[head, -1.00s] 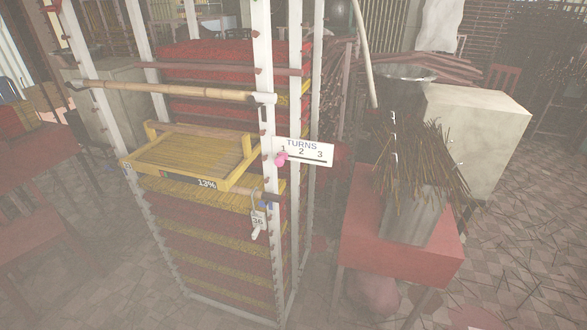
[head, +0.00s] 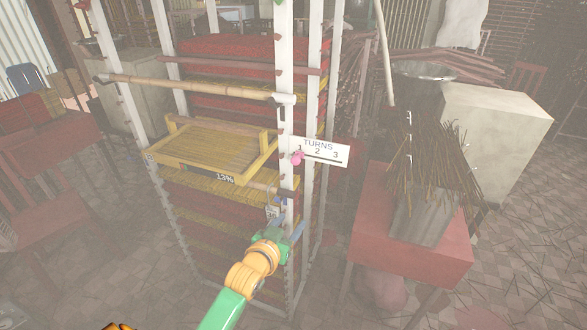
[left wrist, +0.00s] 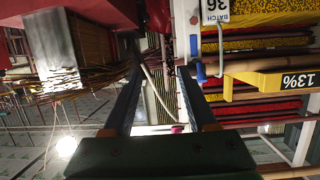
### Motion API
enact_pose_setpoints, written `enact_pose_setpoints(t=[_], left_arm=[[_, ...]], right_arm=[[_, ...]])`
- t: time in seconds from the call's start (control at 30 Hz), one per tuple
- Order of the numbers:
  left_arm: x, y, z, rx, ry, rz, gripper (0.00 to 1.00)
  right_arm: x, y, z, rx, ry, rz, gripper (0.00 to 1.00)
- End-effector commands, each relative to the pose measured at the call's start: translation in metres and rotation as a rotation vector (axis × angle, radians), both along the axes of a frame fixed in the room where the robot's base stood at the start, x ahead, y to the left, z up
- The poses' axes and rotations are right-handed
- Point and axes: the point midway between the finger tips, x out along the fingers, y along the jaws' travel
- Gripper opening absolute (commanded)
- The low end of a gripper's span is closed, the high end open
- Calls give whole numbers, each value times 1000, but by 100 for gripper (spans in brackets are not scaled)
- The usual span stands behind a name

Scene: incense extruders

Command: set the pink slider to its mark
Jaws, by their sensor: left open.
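The pink slider (head: 297,158) sits at the left end of the white TURNS plate (head: 333,151), just under the 1. The plate carries the marks 1, 2 and 3 and is fixed to the rack's front upright. My left gripper (head: 287,224) is open and empty, below the plate and in front of the rack. In the left wrist view, the dark fingers (left wrist: 160,95) stand apart. A pink spot, seemingly the slider (left wrist: 177,129), shows near the right finger's base, apart from it. My right gripper is in neither view.
A rack post (head: 285,125) stands beside the plate. A yellow tray (head: 250,168) marked 13% juts out at left. A batch tag (head: 271,211) hangs by my left gripper, partly hidden.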

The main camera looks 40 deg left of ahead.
Motion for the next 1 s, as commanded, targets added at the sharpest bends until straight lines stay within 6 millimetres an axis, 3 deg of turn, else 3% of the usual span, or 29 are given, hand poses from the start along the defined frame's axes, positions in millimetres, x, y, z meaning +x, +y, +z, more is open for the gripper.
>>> enact_pose_setpoints(t=[0.03, 0.1, 0.2, 0.27, 0.6, 0.97, 1.0], left_arm=[[3, 7, 50, 15, -102, 14, 58], [1, 12, 98, 30, -206, 28, 58], [-3, 15, 133, 43, -282, 36, 58], [0, 17, 139, 45, -295, 37, 58], [55, 29, 138, 45, -293, 36, 58], [64, 31, 137, 45, -293, 36, 58], [64, 31, 136, 45, -293, 36, 50]], right_arm=[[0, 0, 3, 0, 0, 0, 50], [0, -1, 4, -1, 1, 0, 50], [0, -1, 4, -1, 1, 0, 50], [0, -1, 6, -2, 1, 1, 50], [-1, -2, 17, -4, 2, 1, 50], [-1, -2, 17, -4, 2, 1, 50], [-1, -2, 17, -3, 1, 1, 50]])
